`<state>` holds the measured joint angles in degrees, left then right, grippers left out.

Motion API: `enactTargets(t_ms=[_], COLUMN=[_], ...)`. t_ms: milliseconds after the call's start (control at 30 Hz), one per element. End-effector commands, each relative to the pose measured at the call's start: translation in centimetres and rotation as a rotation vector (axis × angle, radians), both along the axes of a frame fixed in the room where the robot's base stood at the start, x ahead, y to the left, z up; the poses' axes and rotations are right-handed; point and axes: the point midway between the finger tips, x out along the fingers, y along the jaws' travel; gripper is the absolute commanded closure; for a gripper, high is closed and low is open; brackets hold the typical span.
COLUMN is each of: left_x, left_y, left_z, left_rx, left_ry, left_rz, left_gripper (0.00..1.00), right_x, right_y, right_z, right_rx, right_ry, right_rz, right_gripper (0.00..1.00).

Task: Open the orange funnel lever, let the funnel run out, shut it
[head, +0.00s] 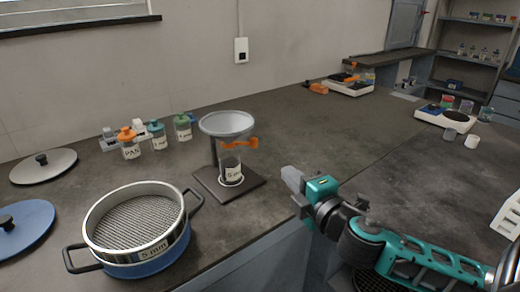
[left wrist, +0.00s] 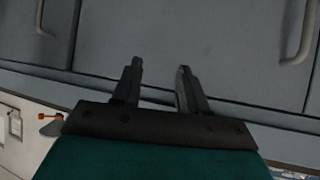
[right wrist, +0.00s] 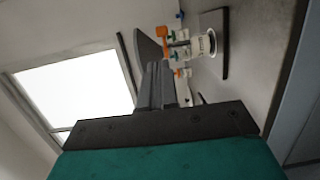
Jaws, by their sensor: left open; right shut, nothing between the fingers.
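The funnel (head: 227,124) is a pale grey bowl on a stand with a dark base plate (head: 252,184). Its orange lever (head: 240,142) sticks out to the right below the bowl. A jar labelled 5 mm (head: 231,172), with dark contents, stands under the funnel on the plate. My right gripper (head: 291,181) is shut and empty, to the right of the funnel stand and apart from the lever. In the right wrist view its fingers (right wrist: 157,84) are together, with the orange lever (right wrist: 162,32) beyond them. My left gripper (left wrist: 158,80) is open and empty, facing grey cabinet fronts.
A sieve (head: 137,224) labelled 5 mm stands left of the funnel. Lids (head: 43,166) lie at the far left. Several bottles (head: 158,136) stand behind. Scales (head: 443,117) are at the back right.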

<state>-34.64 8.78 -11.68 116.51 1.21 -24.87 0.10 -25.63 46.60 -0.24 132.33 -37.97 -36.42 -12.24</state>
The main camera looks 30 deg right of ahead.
Motion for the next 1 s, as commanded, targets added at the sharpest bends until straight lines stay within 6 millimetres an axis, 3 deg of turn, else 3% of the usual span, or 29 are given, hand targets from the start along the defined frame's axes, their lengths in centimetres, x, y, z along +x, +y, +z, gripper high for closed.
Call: enactTargets(t_ms=[267, 1000], left_x=[0.1, 0.1], left_y=[0.0, 0.3], left_z=[-0.1, -0.3], left_rx=[-0.004, 0.000], left_ry=[0.000, 0.002], left_rz=[0.009, 0.010], left_gripper=[0.57, 0.57], right_x=[1.5, 11.2], right_y=[-0.2, -1.2], right_z=[-0.1, -0.4], right_rx=[0.002, 0.003], right_ry=[-0.001, 0.000], right_rz=[0.000, -0.002], right_gripper=[1.00, 1.00])
